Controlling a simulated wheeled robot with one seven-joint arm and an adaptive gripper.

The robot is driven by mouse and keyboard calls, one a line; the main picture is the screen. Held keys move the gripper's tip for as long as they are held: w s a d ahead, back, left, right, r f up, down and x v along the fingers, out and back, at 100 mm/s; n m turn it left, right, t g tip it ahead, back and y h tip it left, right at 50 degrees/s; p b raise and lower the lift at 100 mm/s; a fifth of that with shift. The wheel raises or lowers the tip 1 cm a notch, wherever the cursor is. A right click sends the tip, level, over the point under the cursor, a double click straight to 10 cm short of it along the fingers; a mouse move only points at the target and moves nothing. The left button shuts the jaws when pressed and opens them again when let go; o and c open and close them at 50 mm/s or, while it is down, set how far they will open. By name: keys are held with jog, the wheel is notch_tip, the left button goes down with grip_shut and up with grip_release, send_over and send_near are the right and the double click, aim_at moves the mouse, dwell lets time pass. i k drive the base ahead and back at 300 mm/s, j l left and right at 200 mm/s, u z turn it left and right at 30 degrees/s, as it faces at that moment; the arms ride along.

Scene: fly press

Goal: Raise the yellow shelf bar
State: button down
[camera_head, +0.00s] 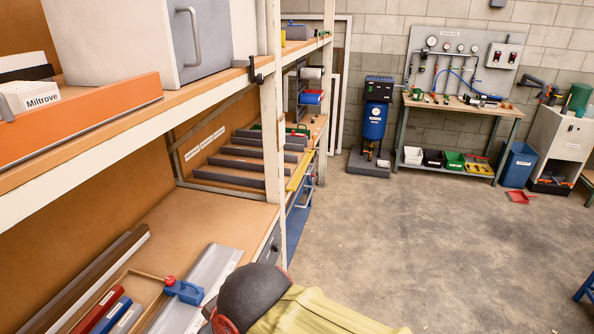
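A yellow bar (298,171) runs along the front edge of the shelf unit's middle level, beyond the near white post. It appears low, about level with the shelf surface, with its far end near the far post. I cannot tell how it is fixed. A dark rounded joint with a yellow-green covered link at the bottom centre appears to be part of my arm. My gripper is not in view. No contact with the yellow bar shows.
White posts (273,120) divide the shelf unit. A near shelf holds a blue-and-red item (183,291) and long bars. Open concrete floor (430,240) lies to the right. A workbench (462,105) stands at the back.

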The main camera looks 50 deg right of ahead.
aim_at(295, 182)
jog(key=z, duration=1.7)
jog(key=i+l+z, duration=0.1)
jog(key=i+l, duration=0.2)
jog(key=i, duration=0.35)
jog(key=i+l+z, duration=0.1)
jog(key=i+l, duration=0.15)
jog(key=i, duration=0.45)
jog(key=i+l+z, duration=0.1)
jog(key=i, duration=0.55)
jog(key=i+l+z, duration=0.1)
jog(key=i+l, duration=0.15)
jog(key=i, duration=0.45)
